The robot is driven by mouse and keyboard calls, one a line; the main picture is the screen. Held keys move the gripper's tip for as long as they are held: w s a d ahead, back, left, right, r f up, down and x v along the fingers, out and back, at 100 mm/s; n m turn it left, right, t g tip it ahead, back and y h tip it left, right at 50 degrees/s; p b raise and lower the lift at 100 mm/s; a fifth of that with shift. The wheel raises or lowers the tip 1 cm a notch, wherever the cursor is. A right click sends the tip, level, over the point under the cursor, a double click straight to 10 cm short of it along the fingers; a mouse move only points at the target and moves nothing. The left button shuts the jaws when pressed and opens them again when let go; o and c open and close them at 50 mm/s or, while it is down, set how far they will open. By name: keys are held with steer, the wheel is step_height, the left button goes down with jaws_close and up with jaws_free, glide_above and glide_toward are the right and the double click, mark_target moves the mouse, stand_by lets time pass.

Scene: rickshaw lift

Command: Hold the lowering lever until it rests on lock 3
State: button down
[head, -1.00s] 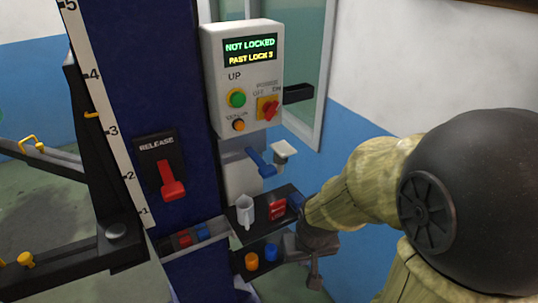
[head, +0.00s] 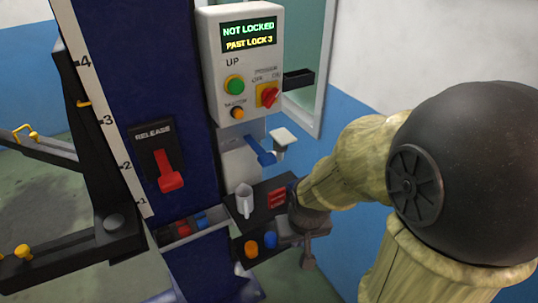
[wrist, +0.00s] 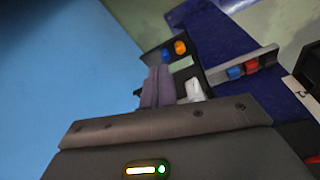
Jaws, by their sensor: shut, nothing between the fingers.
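A blue lever (head: 260,151) sticks out of a light grey box (head: 238,165) under the control panel; I take it to be the lowering lever. The panel display (head: 248,36) reads "NOT LOCKED" and "PAST LOCK 3". A red lever (head: 170,172) marked RELEASE hangs down on the blue column. My gripper (head: 292,190) is by the small dark shelf, below and right of the blue lever and apart from it. Its fingertips are hard to make out there. In the wrist view my fingers (wrist: 158,85) are together, with nothing seen between them. The blue lever is not seen there.
A tray (head: 188,230) holds red and blue items. The black lift arm (head: 75,250) is at left. Blue-and-white wall stands right.

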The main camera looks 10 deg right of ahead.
steer(key=shift+s, duration=0.1)
steer(key=w+d+r+n+t+y, duration=0.1)
steer(key=w+r+t, duration=0.1)
steer(key=w+t, duration=0.2)
steer(key=w+d+r+n+t+y, duration=0.1)
steer(key=w+r+t+y, duration=0.1)
steer(key=w, duration=0.7)
steer(key=w+d+r+n+t+y, duration=0.1)
steer(key=w+r+t, duration=0.2)
steer(key=w+t, duration=0.2)
steer(key=shift+w+d+r+n+t+y+p, duration=0.3)
steer(key=shift+w+r+t+p, duration=0.15)
steer(key=shift+w, duration=0.7)
steer(key=shift+w, duration=0.15)
